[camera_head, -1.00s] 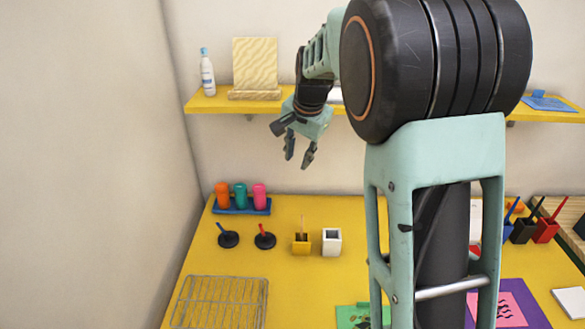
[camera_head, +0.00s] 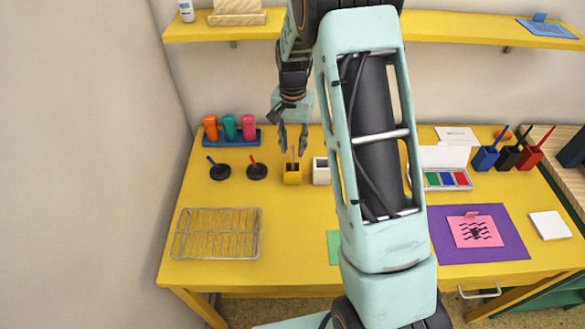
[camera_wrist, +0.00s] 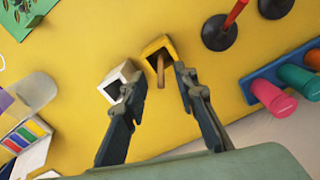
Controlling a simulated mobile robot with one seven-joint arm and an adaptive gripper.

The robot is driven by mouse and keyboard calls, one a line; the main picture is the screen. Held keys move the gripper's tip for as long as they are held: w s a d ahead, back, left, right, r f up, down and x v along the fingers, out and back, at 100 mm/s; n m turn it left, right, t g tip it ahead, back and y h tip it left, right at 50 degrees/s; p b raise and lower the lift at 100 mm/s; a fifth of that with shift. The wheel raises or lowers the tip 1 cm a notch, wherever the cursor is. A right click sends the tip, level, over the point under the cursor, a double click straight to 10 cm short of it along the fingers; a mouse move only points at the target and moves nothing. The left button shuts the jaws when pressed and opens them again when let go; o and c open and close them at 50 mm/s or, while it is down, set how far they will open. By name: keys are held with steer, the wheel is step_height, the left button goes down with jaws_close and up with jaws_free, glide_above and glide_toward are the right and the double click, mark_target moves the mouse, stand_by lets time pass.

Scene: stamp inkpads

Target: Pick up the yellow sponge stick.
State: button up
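The stick (camera_head: 293,157) is a thin brown rod standing in a small square yellow holder (camera_head: 291,176) on the yellow table. Any sponge end is hidden in the holder. In the wrist view, the stick (camera_wrist: 161,72) leans out of the dark opening of the yellow holder (camera_wrist: 154,45). My gripper (camera_head: 293,151) is above and around the line of the stick, fingers pointing down. In the wrist view my gripper (camera_wrist: 157,76) is open, with the stick showing between its two fingers. I cannot tell whether either finger touches it.
A white square holder (camera_head: 321,171) stands close to the right of the yellow one. Two black round stands (camera_head: 257,171) are to the left, with a blue rack (camera_head: 231,141) of coloured bottles behind. A wire rack (camera_head: 217,234) lies in front. The yellow shelf (camera_head: 450,26) runs above.

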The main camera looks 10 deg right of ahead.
mark_target(293, 163)
steer(key=shift+f, duration=1.25)
steer(key=shift+w, duration=0.1)
jaws_close()
